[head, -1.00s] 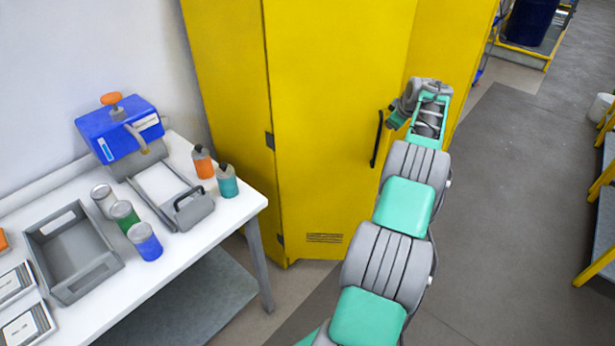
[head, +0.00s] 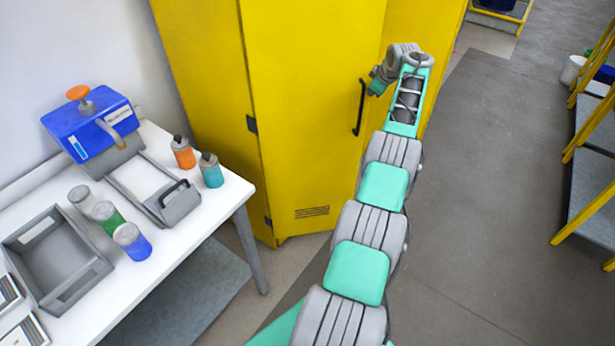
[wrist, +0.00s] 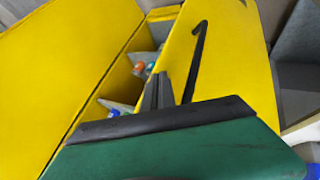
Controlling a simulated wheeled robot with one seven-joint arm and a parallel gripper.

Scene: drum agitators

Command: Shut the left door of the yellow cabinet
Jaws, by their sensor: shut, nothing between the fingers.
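The yellow cabinet (head: 190,75) stands in the middle of the head view. Its left door (head: 310,120) has hinges on its left edge and a black handle (head: 361,106) near its right edge. The door is ajar: the wrist view shows the door (wrist: 235,75) with its handle (wrist: 196,60) and a gap beside it into the interior. My gripper (head: 378,82) is at the door's handle-side edge, slightly above the handle in the picture. In the wrist view its dark fingers (wrist: 155,92) are together and empty, near the door's edge. Contact cannot be told.
A white table (head: 225,200) with a grey tray (head: 98,268), several bottles and cans and a blue device (head: 92,125) stands left of the cabinet. Bottles (wrist: 140,68) show inside the cabinet. Yellow-framed shelving (head: 590,170) stands at right. The grey floor between is clear.

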